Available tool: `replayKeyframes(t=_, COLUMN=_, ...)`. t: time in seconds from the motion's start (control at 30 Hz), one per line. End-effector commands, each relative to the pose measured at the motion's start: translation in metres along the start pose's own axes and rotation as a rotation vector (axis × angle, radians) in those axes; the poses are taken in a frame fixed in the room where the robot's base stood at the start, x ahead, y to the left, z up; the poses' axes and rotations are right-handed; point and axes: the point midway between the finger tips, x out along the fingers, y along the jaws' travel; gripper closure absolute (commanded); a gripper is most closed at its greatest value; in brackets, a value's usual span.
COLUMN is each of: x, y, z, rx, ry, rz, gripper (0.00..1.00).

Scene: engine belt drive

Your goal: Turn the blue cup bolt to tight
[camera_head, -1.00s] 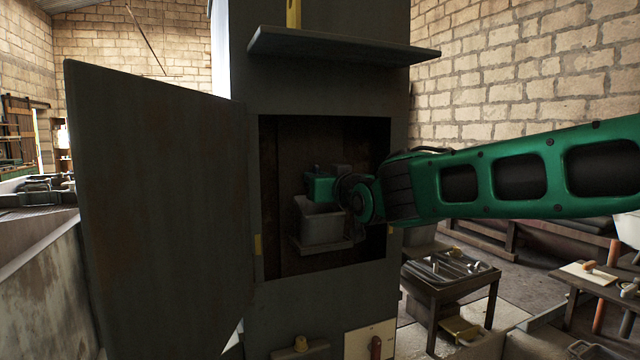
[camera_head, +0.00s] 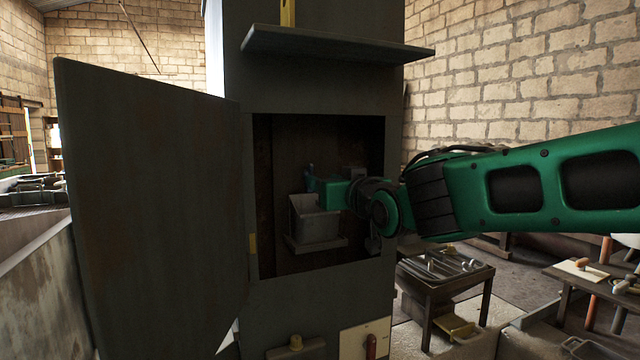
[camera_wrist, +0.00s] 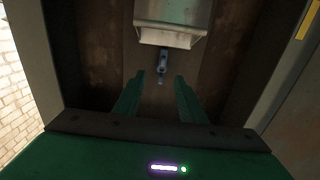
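The blue cup bolt (camera_wrist: 161,66) shows in the wrist view as a small blue-grey piece just below a grey metal box. In the head view a small bluish piece (camera_head: 310,176), which looks like the same bolt, stands above the grey box inside the cabinet opening. My gripper (camera_wrist: 160,76) is open, with its two green fingers apart and nothing held. The bolt lies ahead of the fingertips, in line with the gap between them. In the head view my gripper reaches into the opening from the right; its fingertips are hard to make out.
The grey box (camera_head: 317,227) sits inside the dark cabinet (camera_head: 323,100). The cabinet door (camera_head: 150,210) stands open at the left. A shelf (camera_head: 335,45) juts out above the opening. A low table (camera_head: 445,278) with metal parts stands at the right.

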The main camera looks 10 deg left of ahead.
Motion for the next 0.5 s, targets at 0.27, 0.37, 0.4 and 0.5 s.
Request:
replayKeyframes(t=0.27, x=-0.033, y=0.002, z=0.000, rx=0.000, ry=0.001, rz=0.002, gripper=0.63)
replayKeyframes(t=0.37, x=-0.037, y=0.002, z=0.001, rx=0.001, ry=0.000, rz=0.002, gripper=0.63)
replayKeyframes(t=0.4, x=-0.037, y=0.002, z=0.001, rx=0.001, ry=0.000, rz=0.001, gripper=0.63)
replayKeyframes(t=0.5, x=-0.038, y=0.001, z=0.001, rx=0.001, ry=0.000, rz=0.001, gripper=0.63)
